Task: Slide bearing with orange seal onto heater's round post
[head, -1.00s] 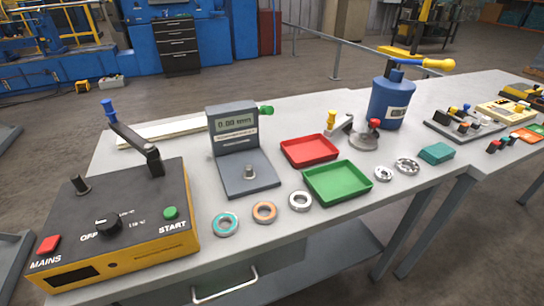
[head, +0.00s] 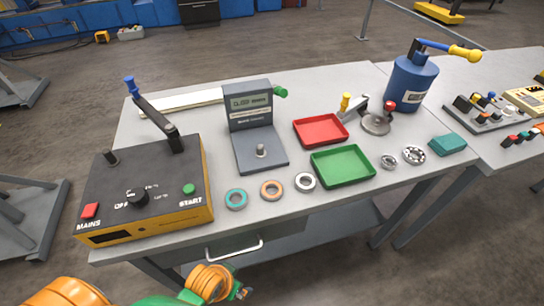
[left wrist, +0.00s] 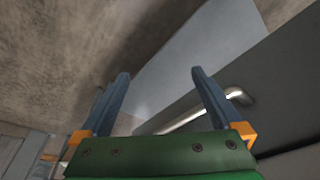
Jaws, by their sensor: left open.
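The bearing with the orange seal (head: 264,191) lies flat on the bench between the teal-sealed ring (head: 228,201) and a white-sealed ring (head: 297,183). The heater (head: 165,200) is a black-topped yellow box at the left of the bench. My left gripper (head: 242,292) is at the bottom of the head view, below the bench's front edge and away from the bearing. In the left wrist view its two fingers (left wrist: 160,78) are apart with nothing between them.
A gauge stand (head: 260,150) with a small peg is behind the rings. Red (head: 320,143) and green (head: 342,182) trays lie to the right, with a blue canister (head: 411,85) beyond. A drawer handle (head: 234,251) juts out below the bench edge.

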